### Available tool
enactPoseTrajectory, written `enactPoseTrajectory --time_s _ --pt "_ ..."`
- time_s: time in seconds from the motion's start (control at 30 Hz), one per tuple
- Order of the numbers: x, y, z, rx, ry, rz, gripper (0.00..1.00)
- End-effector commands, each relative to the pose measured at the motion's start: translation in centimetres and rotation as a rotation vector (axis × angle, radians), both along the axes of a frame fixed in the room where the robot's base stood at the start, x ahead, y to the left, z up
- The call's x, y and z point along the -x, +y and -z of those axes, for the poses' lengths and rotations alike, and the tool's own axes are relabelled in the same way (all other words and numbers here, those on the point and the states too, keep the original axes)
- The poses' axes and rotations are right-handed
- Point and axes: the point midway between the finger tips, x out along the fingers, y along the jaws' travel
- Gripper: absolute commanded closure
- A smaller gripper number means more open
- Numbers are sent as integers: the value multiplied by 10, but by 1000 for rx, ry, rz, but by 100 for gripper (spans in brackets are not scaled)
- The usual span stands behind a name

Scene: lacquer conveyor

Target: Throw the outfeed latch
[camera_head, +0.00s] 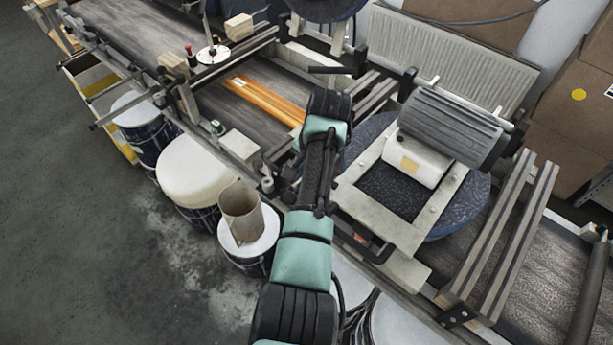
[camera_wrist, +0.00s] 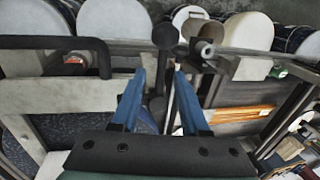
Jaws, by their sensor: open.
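My gripper shows in the wrist view (camera_wrist: 158,76) with two blue fingers apart. A dark upright lever with a round black knob (camera_wrist: 165,37) stands at the front edge of the conveyor frame, its shaft running down between the fingers in the picture. It looks like the outfeed latch, though no label shows. I see no finger closed on it, and cannot tell whether either finger touches it. In the head view my own arm hides the gripper and most of the lever's area.
A black bar handle (camera_wrist: 52,43) is left of the lever and a short grey cylinder (camera_wrist: 205,47) right of it. Orange strips (camera_head: 266,98) lie on the belt. A roller unit (camera_head: 448,128) stands right of my arm. White-topped drums (camera_head: 192,172) line the front edge.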

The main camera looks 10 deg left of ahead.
Motion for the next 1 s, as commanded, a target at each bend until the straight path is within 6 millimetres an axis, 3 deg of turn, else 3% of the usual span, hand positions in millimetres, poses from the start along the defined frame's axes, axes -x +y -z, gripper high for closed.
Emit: enactPoseTrajectory --time_s 0.27,0.37,0.7,1.0 --pt "0 -2 -13 -1 -5 1 55" --pt "1 -5 -30 -1 -7 1 55" --pt "11 -19 -112 0 -1 1 55" --pt "13 -22 -128 0 0 0 55"
